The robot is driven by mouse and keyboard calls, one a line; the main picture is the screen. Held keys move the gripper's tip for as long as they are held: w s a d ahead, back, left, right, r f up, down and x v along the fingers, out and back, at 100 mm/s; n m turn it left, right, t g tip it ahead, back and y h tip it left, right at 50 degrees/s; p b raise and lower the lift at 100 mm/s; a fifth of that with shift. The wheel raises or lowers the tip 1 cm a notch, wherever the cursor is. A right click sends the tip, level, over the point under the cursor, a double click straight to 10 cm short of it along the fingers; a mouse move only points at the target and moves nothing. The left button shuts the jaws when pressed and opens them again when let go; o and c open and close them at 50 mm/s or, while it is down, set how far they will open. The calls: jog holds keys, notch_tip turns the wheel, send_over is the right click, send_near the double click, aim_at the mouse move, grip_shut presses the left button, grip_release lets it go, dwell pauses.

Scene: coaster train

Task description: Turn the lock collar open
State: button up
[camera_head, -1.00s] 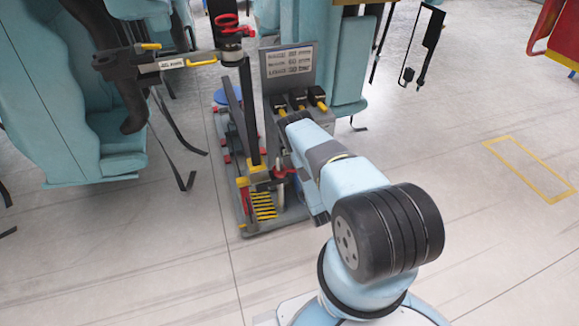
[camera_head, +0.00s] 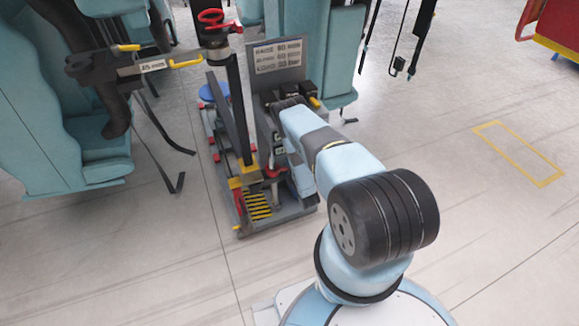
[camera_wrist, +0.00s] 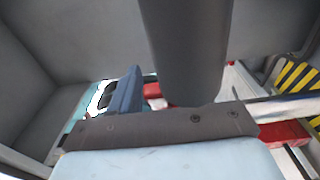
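A lift stand with a black upright mast (camera_head: 235,105) stands left of my arm. No part is clearly marked as the lock collar. A dark round collar (camera_head: 215,55) sits under a red handwheel (camera_head: 212,20) at the mast's top. A yellow bracket (camera_head: 247,178) and a red-topped part (camera_head: 271,172) are at its foot. My gripper is hidden behind my forearm in the head view. In the wrist view my gripper (camera_wrist: 150,108) shows a grey bar and a bluish upright piece; a dark post-like shape fills the upper middle. Its opening is unclear, and nothing is clearly held.
A grey panel (camera_head: 279,60) with printed lines stands behind the mast. Teal seats (camera_head: 60,140) and hanging straps are at left. In the wrist view, yellow-black stripes (camera_wrist: 300,75) lie at right.

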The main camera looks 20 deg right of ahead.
jog(key=shift+a, duration=0.15)
grip_shut()
